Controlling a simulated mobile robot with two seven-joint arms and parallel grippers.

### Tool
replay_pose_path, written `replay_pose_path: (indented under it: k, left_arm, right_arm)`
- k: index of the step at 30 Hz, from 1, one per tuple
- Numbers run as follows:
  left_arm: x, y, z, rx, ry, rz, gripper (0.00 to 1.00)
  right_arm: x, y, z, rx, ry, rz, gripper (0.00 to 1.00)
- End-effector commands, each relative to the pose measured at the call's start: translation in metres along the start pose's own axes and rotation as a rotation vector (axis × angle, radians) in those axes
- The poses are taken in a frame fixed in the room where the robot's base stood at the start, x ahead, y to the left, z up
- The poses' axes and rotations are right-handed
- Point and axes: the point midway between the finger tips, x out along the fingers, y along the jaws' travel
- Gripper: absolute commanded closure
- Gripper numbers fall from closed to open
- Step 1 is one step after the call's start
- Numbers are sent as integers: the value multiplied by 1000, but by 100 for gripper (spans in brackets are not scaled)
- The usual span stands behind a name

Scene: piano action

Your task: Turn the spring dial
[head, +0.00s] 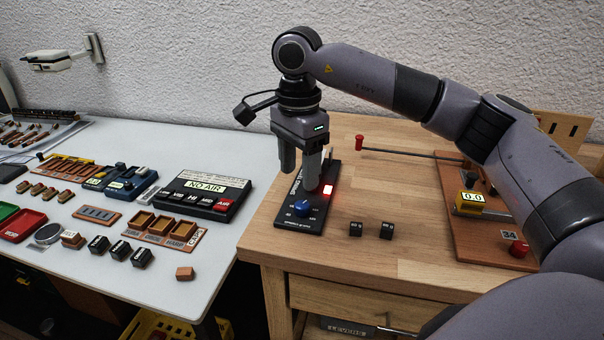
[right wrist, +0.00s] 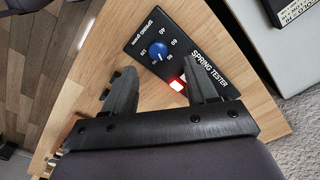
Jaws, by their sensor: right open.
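The spring tester (head: 314,212) is a black panel on the wooden bench, with white lettering and a lit red indicator. Its spring dial is a round blue knob (head: 302,208) near the panel's front end. The dial also shows in the right wrist view (right wrist: 158,51), with numbers around it and a white pointer mark. My right gripper (head: 299,175) points down above the panel's back part. In the right wrist view my right gripper (right wrist: 158,78) has its fingers wide apart, with nothing between them; the dial lies beyond the fingertips. My left gripper is not in view.
A wooden stand with a red-knobbed rod (head: 405,152) and a yellow 0.0 display (head: 470,201) is further right. The white table (head: 215,150) at left holds a NO AIR panel (head: 203,192) and several trays.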

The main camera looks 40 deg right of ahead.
Motion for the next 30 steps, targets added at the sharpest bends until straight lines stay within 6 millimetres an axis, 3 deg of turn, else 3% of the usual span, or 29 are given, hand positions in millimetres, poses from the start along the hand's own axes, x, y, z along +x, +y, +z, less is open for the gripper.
replay_pose_path:
  k: [1,3,12,17,30]
  left_arm:
    - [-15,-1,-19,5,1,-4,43]
    - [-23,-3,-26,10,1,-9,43]
    - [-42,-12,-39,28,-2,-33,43]
    - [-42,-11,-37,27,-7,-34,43]
    - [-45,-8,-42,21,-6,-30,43]
  right_arm:
    - [-11,1,1,-81,-4,9,43]
    - [-11,1,1,-193,-4,8,43]
    - [-4,4,-3,-489,-3,1,43]
    - [8,4,-4,-516,-2,0,43]
    - [66,4,-3,-513,-3,-1,43]
